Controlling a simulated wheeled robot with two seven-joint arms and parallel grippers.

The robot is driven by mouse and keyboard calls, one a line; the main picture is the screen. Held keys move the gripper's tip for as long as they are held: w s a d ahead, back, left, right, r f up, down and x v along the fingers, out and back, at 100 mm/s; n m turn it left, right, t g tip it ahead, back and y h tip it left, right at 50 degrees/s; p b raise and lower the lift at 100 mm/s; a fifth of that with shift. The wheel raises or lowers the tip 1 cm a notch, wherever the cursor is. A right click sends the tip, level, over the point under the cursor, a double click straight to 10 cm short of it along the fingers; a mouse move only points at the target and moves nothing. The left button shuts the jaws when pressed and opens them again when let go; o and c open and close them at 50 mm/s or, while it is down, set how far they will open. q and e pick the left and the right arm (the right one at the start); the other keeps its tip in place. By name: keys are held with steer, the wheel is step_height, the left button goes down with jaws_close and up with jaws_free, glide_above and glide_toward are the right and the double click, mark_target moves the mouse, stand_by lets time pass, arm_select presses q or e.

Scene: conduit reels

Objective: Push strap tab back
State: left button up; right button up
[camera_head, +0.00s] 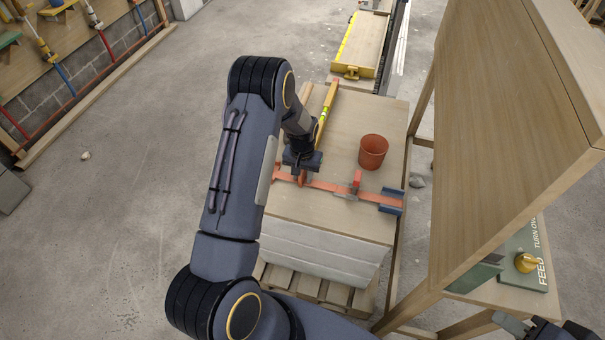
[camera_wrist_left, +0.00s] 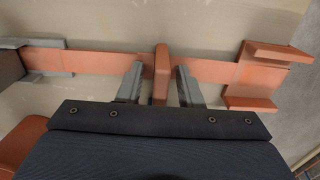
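An orange strap (camera_head: 325,186) lies across the top of a pale wooden-topped block. In the left wrist view the strap (camera_wrist_left: 100,62) runs from side to side, with an orange tab (camera_wrist_left: 160,75) standing out from its middle. My left gripper (camera_head: 302,174) is over the strap's left part. In the wrist view my left gripper (camera_wrist_left: 159,85) is open, one grey finger on each side of the tab, with gaps visible. My right gripper (camera_head: 520,324) shows only partly at the bottom right edge, away from the strap; its finger state is unclear.
A terracotta cup (camera_head: 373,152) stands behind the strap. A red upright piece (camera_head: 356,182) and a blue bracket (camera_head: 392,201) are at its right. A yellow level (camera_head: 327,112) lies beyond my left wrist. A large wooden panel (camera_head: 500,130) rises at right.

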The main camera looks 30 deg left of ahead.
mark_target(326, 188)
arm_select(q)
jaws_close()
steer(key=d, duration=0.2)
steer(key=w+d+b, duration=0.1)
steer(key=d, duration=0.2)
steer(key=d+b, duration=0.1)
steer(key=d, duration=0.1)
steer(key=shift+w+d, duration=0.35)
steer(key=shift+w, duration=0.05)
steer(key=shift+d, duration=0.3)
jaws_free()
